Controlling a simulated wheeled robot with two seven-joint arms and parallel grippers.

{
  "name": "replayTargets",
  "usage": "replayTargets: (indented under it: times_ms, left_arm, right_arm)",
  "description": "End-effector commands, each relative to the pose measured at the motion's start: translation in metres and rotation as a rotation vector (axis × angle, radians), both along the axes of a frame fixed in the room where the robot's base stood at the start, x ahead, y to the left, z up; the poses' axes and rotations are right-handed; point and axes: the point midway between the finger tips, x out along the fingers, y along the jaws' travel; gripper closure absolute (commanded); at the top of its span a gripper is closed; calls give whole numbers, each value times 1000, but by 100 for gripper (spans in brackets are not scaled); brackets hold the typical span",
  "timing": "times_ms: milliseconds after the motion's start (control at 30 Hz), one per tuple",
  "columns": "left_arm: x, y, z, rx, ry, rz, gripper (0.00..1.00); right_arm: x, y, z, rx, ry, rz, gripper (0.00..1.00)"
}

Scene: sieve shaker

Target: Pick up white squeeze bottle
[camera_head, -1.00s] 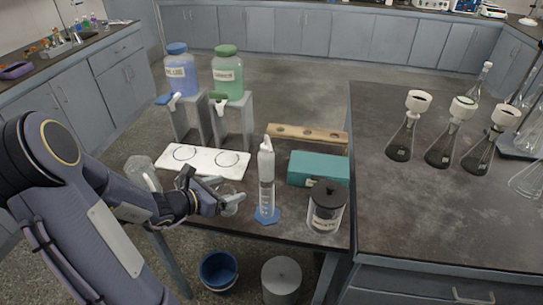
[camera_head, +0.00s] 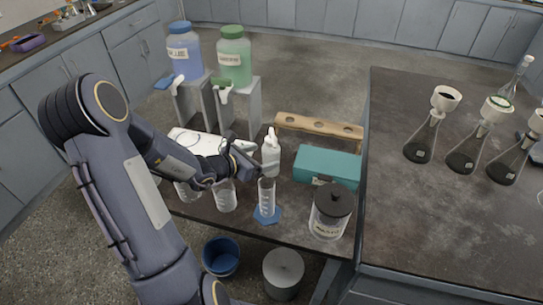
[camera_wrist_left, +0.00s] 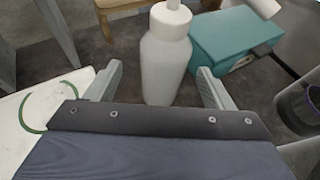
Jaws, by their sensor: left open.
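The white squeeze bottle (camera_head: 271,156) stands upright on the low dark table in the head view, behind the clear graduated cylinder (camera_head: 267,196). In the wrist view the bottle (camera_wrist_left: 166,55) is straight ahead, its nozzle cut off by the top edge. My left gripper (camera_head: 248,160) is open, just left of the bottle. In the wrist view the open fingers (camera_wrist_left: 161,82) lie either side of the bottle's lower part, with gaps on both sides. My right gripper is not in view.
A teal box (camera_head: 327,166) and a black-lidded jar (camera_head: 331,212) stand right of the bottle. A wooden rack (camera_head: 318,127) is behind. Clear beakers (camera_head: 225,196) stand in front of my left gripper.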

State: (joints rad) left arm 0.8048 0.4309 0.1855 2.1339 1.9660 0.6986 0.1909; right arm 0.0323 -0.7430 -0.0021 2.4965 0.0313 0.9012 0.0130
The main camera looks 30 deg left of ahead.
Motion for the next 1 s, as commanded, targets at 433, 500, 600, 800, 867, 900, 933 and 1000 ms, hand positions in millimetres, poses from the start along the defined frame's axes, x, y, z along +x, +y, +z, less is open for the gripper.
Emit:
replayTargets:
  times_ms: [433,500,600,800,867,900,933,1000]
  left_arm:
    - [44,-19,-19,-2,1,-1,25]
    - [48,-20,-21,0,0,-1,25]
    - [50,-20,-22,1,1,0,25]
    - [49,-20,-21,2,1,1,31]
    - [49,-20,-21,2,1,1,39]
    - [49,-20,-21,2,1,1,44]
    - [49,-20,-21,2,1,1,48]
    - [49,-20,-21,1,1,1,56]
  right_arm:
    - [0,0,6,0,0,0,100]
    - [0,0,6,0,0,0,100]
    - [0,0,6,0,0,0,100]
    - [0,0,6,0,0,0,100]
    - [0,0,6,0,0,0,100]
    - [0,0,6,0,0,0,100]
    - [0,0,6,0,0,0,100]
    - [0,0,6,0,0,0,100]
